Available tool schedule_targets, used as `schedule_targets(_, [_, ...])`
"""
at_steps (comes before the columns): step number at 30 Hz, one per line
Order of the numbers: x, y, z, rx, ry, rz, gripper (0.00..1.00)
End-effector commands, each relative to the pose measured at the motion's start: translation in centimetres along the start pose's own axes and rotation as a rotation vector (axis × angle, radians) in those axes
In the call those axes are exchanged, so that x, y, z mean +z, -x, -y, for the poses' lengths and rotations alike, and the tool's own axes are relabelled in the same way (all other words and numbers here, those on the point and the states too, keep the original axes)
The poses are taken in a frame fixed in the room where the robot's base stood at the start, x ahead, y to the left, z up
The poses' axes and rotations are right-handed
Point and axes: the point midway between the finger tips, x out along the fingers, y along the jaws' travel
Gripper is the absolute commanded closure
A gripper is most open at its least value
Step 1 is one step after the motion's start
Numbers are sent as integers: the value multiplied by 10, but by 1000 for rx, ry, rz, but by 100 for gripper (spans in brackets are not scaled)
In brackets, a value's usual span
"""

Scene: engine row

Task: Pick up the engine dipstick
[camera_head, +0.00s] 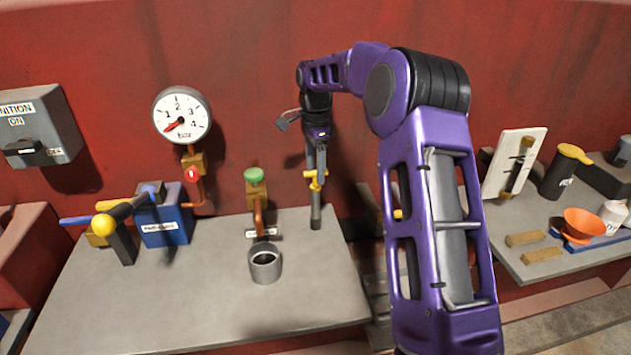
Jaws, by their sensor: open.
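The engine dipstick shows as a yellow cross handle (316,186) at the top of an upright grey tube (316,213) near the back edge of the left worktop. Any rod inside the tube is hidden. My gripper (316,170) points straight down right above the handle, its fingers close to it. The fingers look small and narrow from here. I cannot tell whether the handle lies between the fingers or just below them. The gripper is open and nothing is lifted.
A green-topped valve (254,176) and a grey cup (265,262) stand left of the tube. The right worktop holds an orange funnel (583,224) and a dark jug (558,176).

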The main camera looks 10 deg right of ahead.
Motion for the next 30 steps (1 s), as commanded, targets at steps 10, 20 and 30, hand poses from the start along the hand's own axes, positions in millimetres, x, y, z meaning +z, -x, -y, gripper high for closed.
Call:
schedule_targets(10, [-2,-32,0,-1,0,0,30])
schedule_targets(20, [-2,-32,0,0,0,0,71])
schedule_targets(30, [-2,-32,0,0,0,0,100])
